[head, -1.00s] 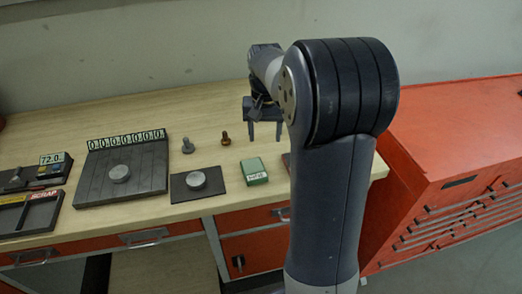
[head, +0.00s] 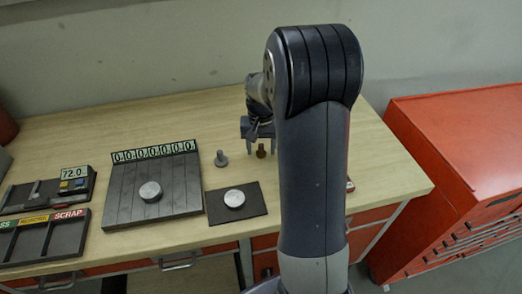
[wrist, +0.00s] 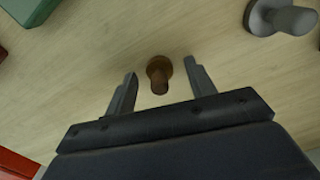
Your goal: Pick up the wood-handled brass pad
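The wood-handled brass pad (head: 261,152) stands upright on the wooden bench, a small brown stub on a round foot. In the wrist view the pad (wrist: 159,72) shows from above, between the tips of my two fingers, with a gap on each side. My gripper (wrist: 160,73) is open and empty. In the head view my gripper (head: 258,138) hangs just above and behind the pad, partly hidden by my arm. How far the fingertips are above the bench is hard to tell.
A similar grey pad (head: 221,158) stands close left; it also shows in the wrist view (wrist: 280,17). A dark plate with a metal disc (head: 235,198), a slotted board (head: 125,205) and sorting trays (head: 36,241) lie farther left. A green block (wrist: 28,8) is at the wrist view's corner.

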